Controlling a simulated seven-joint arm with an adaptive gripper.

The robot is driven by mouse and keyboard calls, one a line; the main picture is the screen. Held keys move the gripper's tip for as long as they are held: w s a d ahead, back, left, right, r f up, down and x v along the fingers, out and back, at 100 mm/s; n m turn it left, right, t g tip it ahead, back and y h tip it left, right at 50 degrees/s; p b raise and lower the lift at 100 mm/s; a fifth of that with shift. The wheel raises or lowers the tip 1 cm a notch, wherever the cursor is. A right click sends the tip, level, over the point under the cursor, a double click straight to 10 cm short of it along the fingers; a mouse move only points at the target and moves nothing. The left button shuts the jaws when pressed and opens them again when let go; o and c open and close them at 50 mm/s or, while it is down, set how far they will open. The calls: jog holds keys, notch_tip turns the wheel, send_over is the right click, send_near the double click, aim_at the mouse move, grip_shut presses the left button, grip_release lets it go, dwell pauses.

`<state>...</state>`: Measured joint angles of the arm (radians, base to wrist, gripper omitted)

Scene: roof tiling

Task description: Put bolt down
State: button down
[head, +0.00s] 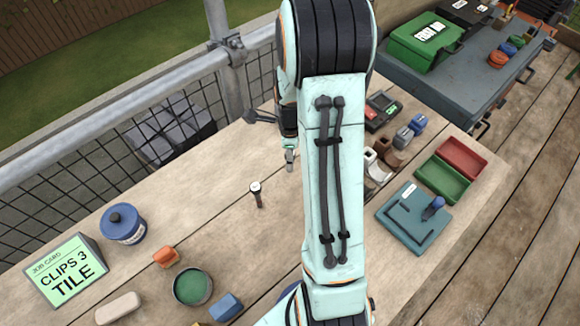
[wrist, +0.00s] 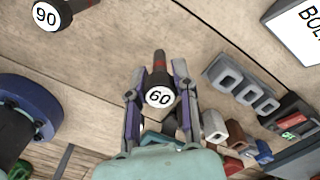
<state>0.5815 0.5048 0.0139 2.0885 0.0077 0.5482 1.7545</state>
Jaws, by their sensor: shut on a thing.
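My gripper (wrist: 160,82) is shut on a dark bolt with a white head marked 60 (wrist: 159,97). The bolt lies between the two fingers, and its reddish end points away from my palm. In the head view my arm hides most of the gripper, and I cannot make out the held bolt there. A second bolt, marked 90 (wrist: 46,16), is on the wooden table, apart from my gripper. A bolt with a white head (head: 257,190) also shows on the bare table in the head view, left of my arm.
Right of my arm are a teal tray (head: 405,232), a green bin (head: 442,180) and a red bin (head: 462,157). At left are a blue pot (head: 123,224), a job card (head: 66,270) and a green round dish (head: 192,288). A mesh railing (head: 110,105) runs behind the table.

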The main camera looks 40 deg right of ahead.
notch_tip(320, 180, up, 4)
jog(key=shift+r, duration=0.15)
notch_tip(320, 180, up, 8)
jog(key=s+a+n, duration=0.3)
jog(key=a+n, duration=0.1)
jog(key=a, duration=0.7)
jog(key=s+a+n, duration=0.2)
jog(key=a+n, duration=0.2)
jog(key=a, duration=0.6)
jog(key=shift+n, duration=0.3)
jog(key=w+a+f, duration=0.1)
jog(key=w+f, duration=0.3)
jog(key=f, duration=0.1)
jog(key=w+a+f, duration=0.1)
jog(key=w+f, duration=0.3)
jog(key=w+a+f, duration=0.1)
jog(key=w+f, duration=0.3)
jog(key=f, duration=0.1)
jog(key=shift+w+f, duration=0.3)
jog(key=shift+f, duration=0.05)
jog(key=shift+w+f, duration=0.2)
jog(key=shift+f, duration=1.55)
